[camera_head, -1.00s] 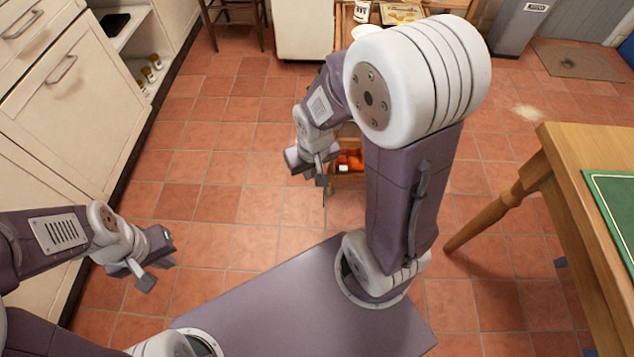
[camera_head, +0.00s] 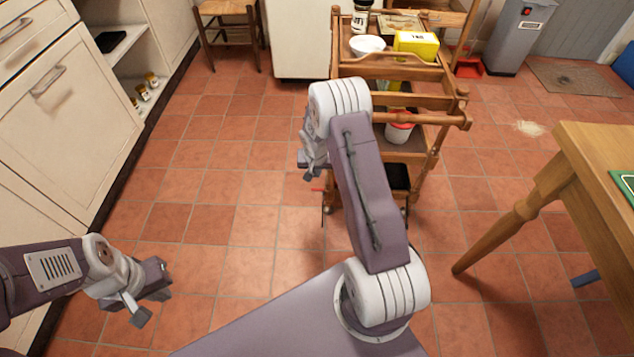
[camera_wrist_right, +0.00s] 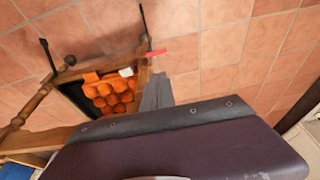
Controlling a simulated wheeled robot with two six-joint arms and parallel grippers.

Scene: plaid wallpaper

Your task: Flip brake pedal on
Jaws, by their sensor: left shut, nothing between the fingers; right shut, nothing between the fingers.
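A small red pedal (camera_head: 318,189) sticks out to the left, low on the wooden trolley (camera_head: 438,148), near a dark caster. It also shows in the right wrist view (camera_wrist_right: 153,53), pointing right from the frame's lower corner. My right gripper (camera_head: 304,161) is at the trolley's left side, partly hidden by my arm. In the right wrist view its fingers (camera_wrist_right: 157,91) are shut and empty, and the pedal appears just beyond their tips. I cannot tell the exact gap. My left gripper (camera_head: 153,304) is shut and empty over the floor, far from the trolley.
The trolley carries a white bowl (camera_head: 367,46), a yellow box (camera_head: 416,45) and a red-and-white tub (camera_head: 399,130). Orange items (camera_wrist_right: 112,94) lie on its low shelf. A wooden table (camera_head: 590,190) stands right, cabinets (camera_head: 70,110) left. The tiled floor between is open.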

